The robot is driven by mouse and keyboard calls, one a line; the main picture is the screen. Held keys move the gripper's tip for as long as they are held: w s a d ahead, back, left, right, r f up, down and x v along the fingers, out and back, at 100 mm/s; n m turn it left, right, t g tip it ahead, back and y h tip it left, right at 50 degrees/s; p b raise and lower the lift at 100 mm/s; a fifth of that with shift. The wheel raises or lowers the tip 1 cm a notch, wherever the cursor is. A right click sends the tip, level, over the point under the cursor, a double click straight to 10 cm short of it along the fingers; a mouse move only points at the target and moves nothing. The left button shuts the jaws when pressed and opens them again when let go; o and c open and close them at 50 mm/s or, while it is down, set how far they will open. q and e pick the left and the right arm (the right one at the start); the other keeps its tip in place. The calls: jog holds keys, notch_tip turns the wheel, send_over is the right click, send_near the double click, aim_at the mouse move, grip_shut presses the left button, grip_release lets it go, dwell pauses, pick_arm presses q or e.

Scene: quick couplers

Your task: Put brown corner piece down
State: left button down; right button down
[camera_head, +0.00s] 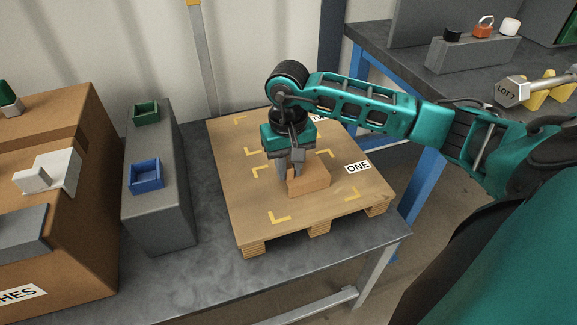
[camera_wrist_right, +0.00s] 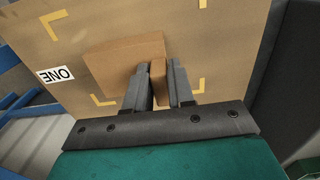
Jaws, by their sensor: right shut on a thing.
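The brown corner piece (camera_head: 309,180) is in the grip of my right gripper (camera_head: 289,172), at the pallet board (camera_head: 235,175) near its label ONE. My right gripper points down and is shut on one arm of the piece. The right wrist view shows the piece (camera_wrist_right: 122,62) with one part between the fingers of the gripper (camera_wrist_right: 158,92) and a wider part to the left. I cannot tell whether the piece touches the board. Yellow corner marks (camera_head: 280,217) lie around it. My left gripper is not in view.
A grey block left of the pallet carries a green tray (camera_head: 146,112) and a blue tray (camera_head: 146,175). A brown box (camera_head: 75,250) with white and grey pieces stands at the far left. A second table (camera_head: 400,65) is at the back right. The pallet's front is clear.

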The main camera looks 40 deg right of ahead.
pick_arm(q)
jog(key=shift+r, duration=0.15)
pick_arm(e)
jog(key=shift+f, duration=0.15)
jog(key=c, duration=1)
grip_release()
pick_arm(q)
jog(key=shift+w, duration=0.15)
pick_arm(e)
jog(key=shift+o, duration=0.2)
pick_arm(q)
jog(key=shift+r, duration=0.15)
pick_arm(e)
jog(key=shift+r, duration=0.2)
jog(key=shift+r, duration=0.35)
pick_arm(q)
jog(key=p, duration=0.1)
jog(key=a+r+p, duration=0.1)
jog(key=p, duration=0.1)
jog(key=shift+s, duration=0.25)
pick_arm(e)
notch_tip(320, 180, up, 11)
jog(key=shift+r, duration=0.2)
